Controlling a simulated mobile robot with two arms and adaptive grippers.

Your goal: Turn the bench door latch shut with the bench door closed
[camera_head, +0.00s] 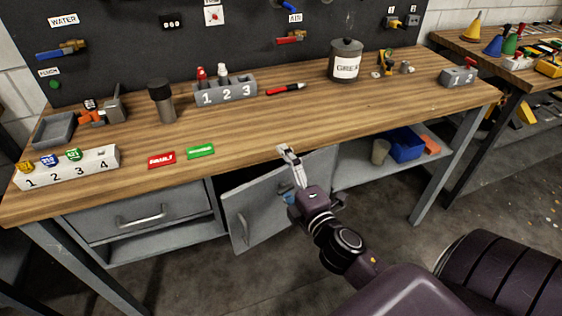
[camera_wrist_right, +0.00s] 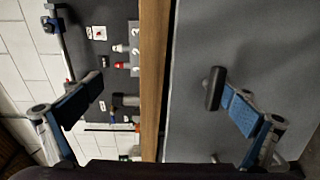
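The grey bench door (camera_head: 262,205) stands ajar under the worktop in the head view, with a dark gap above it. Its bar handle (camera_head: 242,226) is near its left edge. My right gripper (camera_head: 306,180) is in front of the door, with one pale finger reaching up to the worktop's front edge. In the right wrist view the gripper (camera_wrist_right: 160,108) is open, its blue-padded fingers wide apart with nothing between them held. A dark rounded piece (camera_wrist_right: 214,88) shows beside the right-hand finger; I cannot tell whether it is the latch. My left gripper is out of view.
A drawer (camera_head: 140,212) is left of the door. An open shelf with a blue bin (camera_head: 405,145) is right of it. Floor in front is clear.

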